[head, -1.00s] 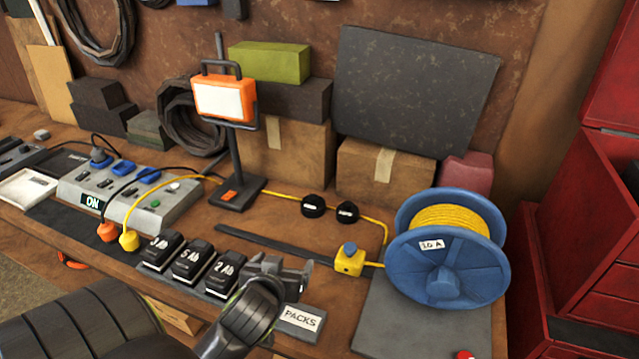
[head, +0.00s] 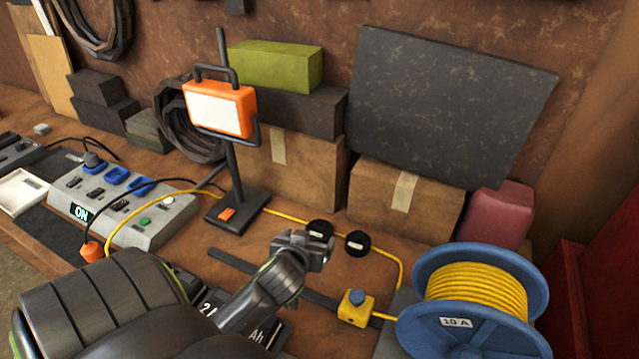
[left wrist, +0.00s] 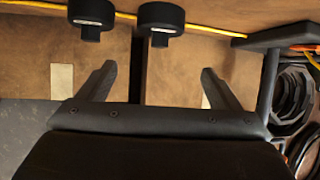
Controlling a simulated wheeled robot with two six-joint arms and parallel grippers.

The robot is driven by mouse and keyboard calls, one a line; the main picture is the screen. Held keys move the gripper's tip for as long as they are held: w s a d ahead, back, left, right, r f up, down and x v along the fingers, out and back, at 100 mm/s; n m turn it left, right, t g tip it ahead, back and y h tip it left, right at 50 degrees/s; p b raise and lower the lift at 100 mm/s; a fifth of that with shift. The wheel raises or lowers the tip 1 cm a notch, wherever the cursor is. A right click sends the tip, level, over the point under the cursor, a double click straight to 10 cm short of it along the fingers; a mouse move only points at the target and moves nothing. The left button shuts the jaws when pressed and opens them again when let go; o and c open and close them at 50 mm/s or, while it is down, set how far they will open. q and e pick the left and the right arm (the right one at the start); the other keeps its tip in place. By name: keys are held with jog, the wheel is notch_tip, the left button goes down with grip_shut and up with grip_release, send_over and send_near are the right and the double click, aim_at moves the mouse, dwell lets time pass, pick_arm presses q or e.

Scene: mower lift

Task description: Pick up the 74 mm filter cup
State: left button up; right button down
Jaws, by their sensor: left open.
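Two small black round cups with white labels stand near the boxes in the head view, a left cup (head: 320,230) and a right cup (head: 357,244). The labels are too small to read, so I cannot tell which is 74 mm. Both also show at the top of the left wrist view, one cup (left wrist: 93,14) left and one cup (left wrist: 160,18) nearer the middle. My left gripper (head: 322,250) is just in front of the left cup in the head view. In the left wrist view the gripper (left wrist: 157,70) is open and empty, fingers apart. My right gripper is not in view.
A yellow cable passes the cups to a yellow inline box (head: 355,308) and a blue cable reel (head: 470,310) at right. An orange work lamp (head: 220,108) stands left. Cardboard boxes (head: 405,200) stand behind. My left arm covers most of the battery packs.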

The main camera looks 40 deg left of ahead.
aim_at(318, 227)
pick_arm(q)
jog(key=x, duration=0.6)
jog(key=shift+w+p, duration=0.15)
jog(key=shift+p, duration=0.25)
jog(key=shift+p+x, duration=0.3)
jog(key=shift+x, duration=0.45)
jog(key=shift+p+x, duration=0.4)
jog(key=shift+x, duration=1.6)
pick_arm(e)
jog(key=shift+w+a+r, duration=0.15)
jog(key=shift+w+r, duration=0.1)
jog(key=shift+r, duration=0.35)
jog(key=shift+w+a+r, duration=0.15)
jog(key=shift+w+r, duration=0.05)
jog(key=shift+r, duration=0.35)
